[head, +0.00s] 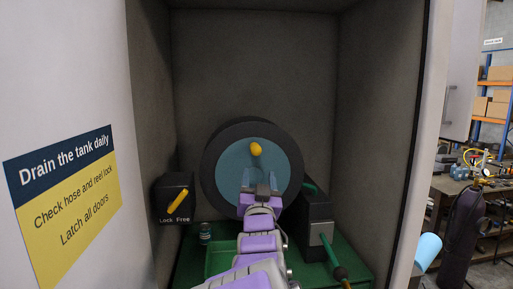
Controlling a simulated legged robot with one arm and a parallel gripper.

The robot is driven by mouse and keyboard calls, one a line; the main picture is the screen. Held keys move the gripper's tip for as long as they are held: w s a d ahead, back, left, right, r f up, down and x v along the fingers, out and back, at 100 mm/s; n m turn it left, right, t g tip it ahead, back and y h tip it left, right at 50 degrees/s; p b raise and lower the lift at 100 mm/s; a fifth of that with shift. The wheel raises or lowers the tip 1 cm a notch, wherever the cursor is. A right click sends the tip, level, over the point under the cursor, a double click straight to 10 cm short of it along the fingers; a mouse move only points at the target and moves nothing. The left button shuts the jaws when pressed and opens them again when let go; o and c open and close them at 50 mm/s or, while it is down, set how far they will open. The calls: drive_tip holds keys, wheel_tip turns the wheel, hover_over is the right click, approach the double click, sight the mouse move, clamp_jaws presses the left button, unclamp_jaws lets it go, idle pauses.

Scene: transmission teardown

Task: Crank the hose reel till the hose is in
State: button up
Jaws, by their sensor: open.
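The hose reel (222,190) stands in the cabinet, a dark ring around a blue-grey disc face (281,166). Its yellow crank knob (256,149) is near the top of the disc. My gripper (261,184) is in front of the lower disc, below the knob, open and apart from the knob. My arm hides the reel's lower part. The yellow lock lever (178,200) tilts up to the right, above the words "Lock" and "Free".
The cabinet walls close in on the left (150,110) and right (385,120). A small can (205,233) and a green tray (216,262) are on the green floor. The space above the reel is clear. A workbench and shelves are outside at right.

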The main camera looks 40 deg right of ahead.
sight(254, 154)
drive_tip(key=x, duration=0.2)
drive_tip(key=p+x, duration=0.1)
drive_tip(key=x, duration=0.2)
drive_tip(key=a+x, duration=0.1)
drive_tip(key=x, duration=0.2)
drive_tip(key=shift+w+r+p, duration=0.3)
drive_tip(key=shift+w+r, duration=0.05)
drive_tip(key=shift+w, duration=0.05)
drive_tip(key=x, duration=0.4)
drive_tip(key=shift+d+f+p, duration=0.2)
drive_tip(key=shift+d+p, duration=0.15)
drive_tip(key=shift+d, duration=0.2)
drive_tip(key=shift+w+d+r, duration=0.15)
drive_tip(key=shift+w, duration=0.1)
drive_tip(key=shift+a, duration=0.35)
drive_tip(key=shift+c, duration=0.3)
drive_tip(key=shift+d, duration=0.2)
drive_tip(key=c, duration=0.6)
clamp_jaws()
